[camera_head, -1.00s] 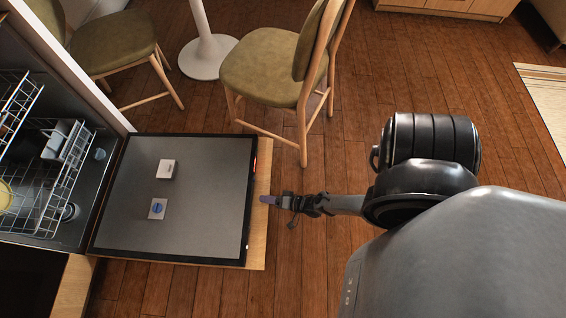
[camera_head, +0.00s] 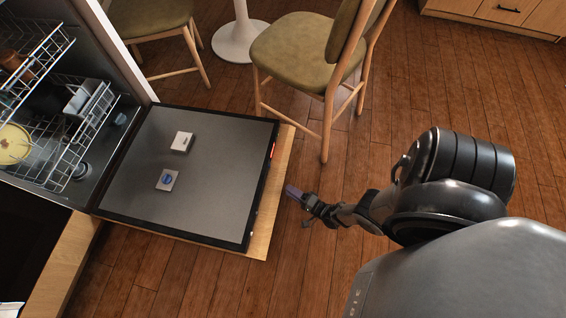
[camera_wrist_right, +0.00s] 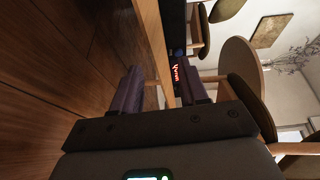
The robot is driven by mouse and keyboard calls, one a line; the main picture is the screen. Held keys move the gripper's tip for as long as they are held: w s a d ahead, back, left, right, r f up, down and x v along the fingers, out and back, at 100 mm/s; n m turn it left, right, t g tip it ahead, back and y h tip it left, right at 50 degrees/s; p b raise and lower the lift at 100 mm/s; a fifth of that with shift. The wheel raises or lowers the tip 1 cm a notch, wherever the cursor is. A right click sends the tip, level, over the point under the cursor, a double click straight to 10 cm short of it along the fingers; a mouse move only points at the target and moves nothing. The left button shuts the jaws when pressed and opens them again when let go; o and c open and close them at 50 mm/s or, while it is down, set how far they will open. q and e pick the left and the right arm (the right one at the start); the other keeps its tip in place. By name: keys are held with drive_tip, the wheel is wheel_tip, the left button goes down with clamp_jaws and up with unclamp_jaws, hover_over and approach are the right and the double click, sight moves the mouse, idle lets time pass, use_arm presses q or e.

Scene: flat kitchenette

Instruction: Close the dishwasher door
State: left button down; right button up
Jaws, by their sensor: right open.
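The dishwasher door (camera_head: 215,180) is fully open and lies about flat, its grey inner side up and its wood front panel showing along the outer edge. The dishwasher (camera_head: 90,180) is at the left, its racks inside. My right gripper (camera_head: 291,191) is open, just off the middle of the door's outer edge; I cannot tell whether it touches. In the right wrist view the gripper's two purple fingers (camera_wrist_right: 160,88) are apart, with the door's edge (camera_wrist_right: 172,50) and its red display seen ahead between them. My left gripper is not in view.
The lower rack (camera_head: 70,150) is pushed inside and holds a yellow dish (camera_head: 14,144). A green-cushioned chair (camera_head: 300,48) stands behind the door's far corner, close to it. A white table base (camera_head: 238,42) is farther back. Wood floor (camera_head: 420,100) is clear to the right.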

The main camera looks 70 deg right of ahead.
sight(280, 186)
drive_tip(key=w, duration=0.2)
drive_tip(key=shift+w+f, duration=0.2)
drive_tip(key=shift+w, duration=0.2)
drive_tip(key=shift+w+d+b, duration=0.3)
drive_tip(key=shift+w+d, duration=0.05)
drive_tip(key=shift+w, duration=0.45)
drive_tip(key=shift+s+a, duration=0.1)
drive_tip(key=shift+s, duration=0.05)
clamp_jaws()
